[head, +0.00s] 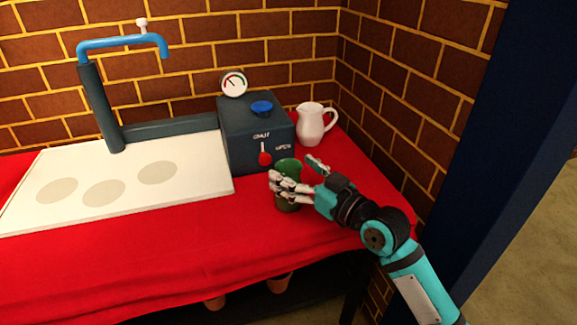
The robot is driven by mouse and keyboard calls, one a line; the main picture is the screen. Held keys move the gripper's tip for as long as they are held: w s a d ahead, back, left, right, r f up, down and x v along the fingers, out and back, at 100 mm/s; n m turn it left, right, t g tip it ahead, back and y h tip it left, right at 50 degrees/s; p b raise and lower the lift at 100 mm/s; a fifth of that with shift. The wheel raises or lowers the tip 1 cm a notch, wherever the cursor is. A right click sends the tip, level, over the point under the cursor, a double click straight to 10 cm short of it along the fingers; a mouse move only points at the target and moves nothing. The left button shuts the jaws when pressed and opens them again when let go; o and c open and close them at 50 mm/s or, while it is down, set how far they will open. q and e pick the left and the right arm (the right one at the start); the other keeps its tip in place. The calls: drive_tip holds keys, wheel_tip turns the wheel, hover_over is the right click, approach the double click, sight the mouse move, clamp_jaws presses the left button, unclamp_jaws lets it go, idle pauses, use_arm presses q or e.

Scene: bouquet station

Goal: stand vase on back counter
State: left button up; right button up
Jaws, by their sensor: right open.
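A green vase (288,166) stands upright on the red-covered counter (180,235), in front of the dark box. My right gripper (292,172) is at the vase, its fingers open around or beside it. The fingers hide the middle of the vase, and I cannot tell whether they touch it. My left gripper is not in view.
A dark box (235,140) with a gauge (234,84) stands behind the vase. A white pitcher (311,124) is to its right near the brick wall. A white board (110,205) and blue tap (120,43) are on the left. Pots (279,284) sit below.

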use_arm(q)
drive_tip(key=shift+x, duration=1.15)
use_arm(e)
drive_tip(key=v, duration=0.9)
drive_tip(key=shift+s+d, duration=0.2)
drive_tip(key=shift+d, duration=0.05)
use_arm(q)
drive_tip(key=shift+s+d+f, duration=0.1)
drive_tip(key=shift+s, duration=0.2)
